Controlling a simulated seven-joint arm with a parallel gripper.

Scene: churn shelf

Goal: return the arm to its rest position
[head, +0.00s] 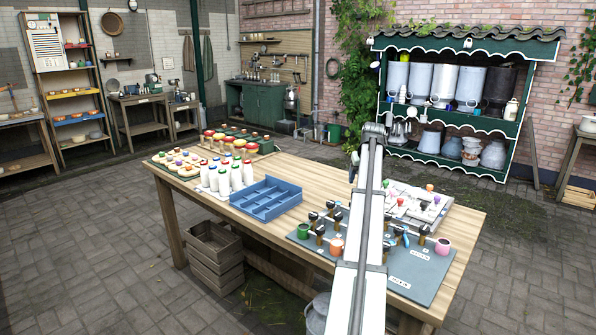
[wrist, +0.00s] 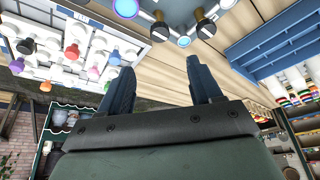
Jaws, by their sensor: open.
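My gripper (wrist: 160,80) shows in the wrist view with its two dark blue fingers apart. Nothing is held between them; the wooden tabletop shows behind the gap. In the head view my white arm rises from the bottom edge, over the right part of the wooden table (head: 310,178). The gripper cannot be made out clearly there. The wrist view is turned, with the tabletop along its top and the green shelf at lower left.
On the table are a blue divided tray (head: 266,198), white bottles (head: 223,180), a grey mat (head: 425,268) with dark-knobbed pieces and cups, and a white tray (head: 412,205) with coloured pieces. A green churn shelf (head: 448,122) stands behind. A wooden crate (head: 214,258) stands on the floor.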

